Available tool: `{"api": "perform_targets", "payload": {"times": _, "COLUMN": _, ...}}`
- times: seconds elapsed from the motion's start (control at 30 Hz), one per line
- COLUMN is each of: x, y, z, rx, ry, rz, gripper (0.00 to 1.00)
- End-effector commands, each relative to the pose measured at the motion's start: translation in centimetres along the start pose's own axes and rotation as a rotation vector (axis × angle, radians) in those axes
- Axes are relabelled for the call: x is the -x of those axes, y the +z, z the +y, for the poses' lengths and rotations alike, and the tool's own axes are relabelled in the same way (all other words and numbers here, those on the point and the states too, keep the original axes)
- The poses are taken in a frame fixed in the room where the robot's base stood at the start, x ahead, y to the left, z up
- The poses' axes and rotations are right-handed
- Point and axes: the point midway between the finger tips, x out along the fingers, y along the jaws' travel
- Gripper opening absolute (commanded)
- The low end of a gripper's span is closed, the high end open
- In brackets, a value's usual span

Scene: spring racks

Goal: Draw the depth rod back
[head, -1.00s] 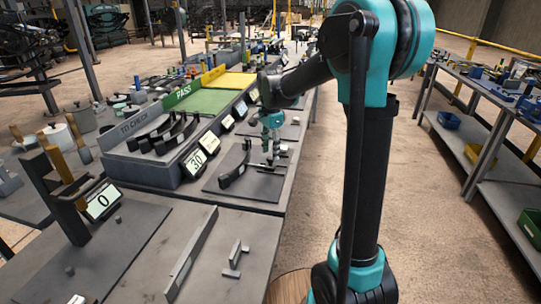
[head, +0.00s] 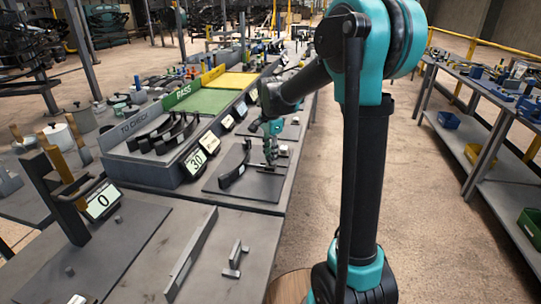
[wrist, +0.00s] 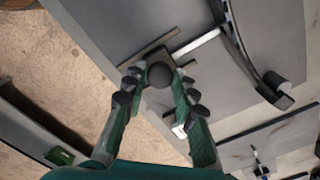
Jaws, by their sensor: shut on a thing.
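My gripper (wrist: 158,80) is shut on the round dark knob (wrist: 160,74) that I take for the end of the depth rod. In the wrist view the knob sits between the two green fingertips. A pale thin rod (wrist: 198,43) runs from beside the knob toward a dark curved leaf spring (wrist: 246,52), with a dark crossbar (wrist: 149,47) next to it. In the head view my gripper (head: 270,163) is low over a dark plate (head: 262,192), right of the leaf spring (head: 234,168). The fingers and wrist hide most of the rod there.
A display reading 30 (head: 197,161) stands left of the plate. The TO CHECK tray (head: 128,152) with several leaf springs lies further left, and the green PASS area (head: 208,103) behind. A display reading 0 (head: 101,203) stands front left. The floor aisle right of the bench is clear.

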Motion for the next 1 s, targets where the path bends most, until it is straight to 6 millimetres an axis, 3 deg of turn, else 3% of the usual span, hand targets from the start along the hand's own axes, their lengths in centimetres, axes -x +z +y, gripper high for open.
{"api": "perform_targets", "payload": {"times": 0.23, "x": 0.0, "y": -0.2, "z": 0.2, "rx": -0.001, "ry": 0.0, "rz": 0.0, "gripper": 0.0}}
{"api": "perform_targets", "payload": {"times": 0.5, "x": 0.0, "y": -2.7, "z": 2.6, "rx": -0.003, "ry": 0.0, "rz": 0.0, "gripper": 0.0}}
{"api": "perform_targets", "payload": {"times": 0.77, "x": 0.0, "y": -2.8, "z": 2.8, "rx": -0.001, "ry": 0.003, "rz": 0.003, "gripper": 0.0}}
{"api": "perform_targets", "payload": {"times": 0.8, "x": 0.0, "y": -2.9, "z": 2.8, "rx": -0.002, "ry": 0.003, "rz": 0.003, "gripper": 0.31}}
{"api": "perform_targets", "payload": {"times": 0.93, "x": 0.0, "y": -2.8, "z": 2.8, "rx": -0.001, "ry": 0.002, "rz": 0.002, "gripper": 0.47}}
{"api": "perform_targets", "payload": {"times": 1.0, "x": 0.0, "y": -2.8, "z": 2.8, "rx": -0.001, "ry": 0.002, "rz": 0.002, "gripper": 0.47}}
